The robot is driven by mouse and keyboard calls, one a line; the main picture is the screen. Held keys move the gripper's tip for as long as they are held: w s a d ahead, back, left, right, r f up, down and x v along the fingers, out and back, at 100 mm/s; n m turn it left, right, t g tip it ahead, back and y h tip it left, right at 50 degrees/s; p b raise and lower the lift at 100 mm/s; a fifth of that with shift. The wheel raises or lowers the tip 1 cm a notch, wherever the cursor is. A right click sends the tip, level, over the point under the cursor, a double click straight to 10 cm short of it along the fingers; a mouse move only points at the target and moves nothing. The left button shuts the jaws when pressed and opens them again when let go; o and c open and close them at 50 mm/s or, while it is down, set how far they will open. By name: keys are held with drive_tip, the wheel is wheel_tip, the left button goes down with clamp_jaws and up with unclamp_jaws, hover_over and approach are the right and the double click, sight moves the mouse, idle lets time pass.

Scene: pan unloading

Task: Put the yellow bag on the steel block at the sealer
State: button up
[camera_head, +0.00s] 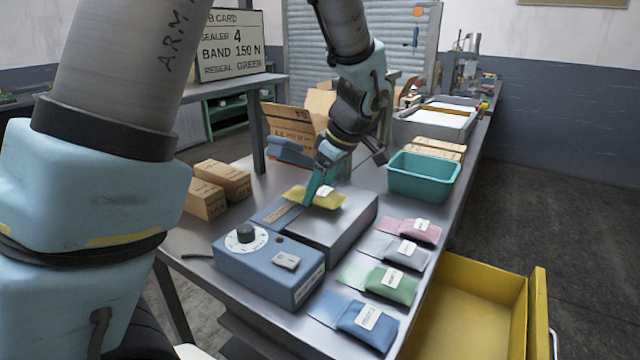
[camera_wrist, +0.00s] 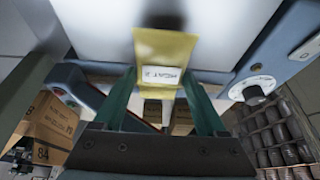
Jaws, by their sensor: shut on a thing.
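The yellow bag (camera_head: 328,199) has a white label and is pinched between the teal fingers of my gripper (camera_head: 312,196). In the wrist view the yellow bag (camera_wrist: 165,46) stretches ahead of the fingertips (camera_wrist: 162,88). The bag is over the far part of the steel block (camera_head: 332,233); I cannot tell whether it touches the top. The steel block also shows as a pale surface in the wrist view (camera_wrist: 98,30). The blue sealer (camera_head: 262,276), with a black dial, stands directly in front of the block. My fingers hide part of the bag.
Several coloured bags, including a pink one (camera_head: 412,231) and a blue one (camera_head: 366,322), lie right of the block. A teal bin (camera_head: 419,178) stands behind them. Cartons (camera_head: 222,178) are at left. A yellow drawer (camera_head: 470,305) is open at front right.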

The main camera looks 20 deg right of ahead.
drive_tip(key=shift+f+b, duration=0.5)
drive_tip(key=shift+b, duration=0.05)
drive_tip(key=o, duration=1.5)
drive_tip(key=shift+o, duration=0.2)
drive_tip(key=shift+r+p, duration=0.55)
drive_tip(key=b+v, duration=0.2)
drive_tip(key=v, duration=1)
drive_tip(key=shift+s, duration=0.1)
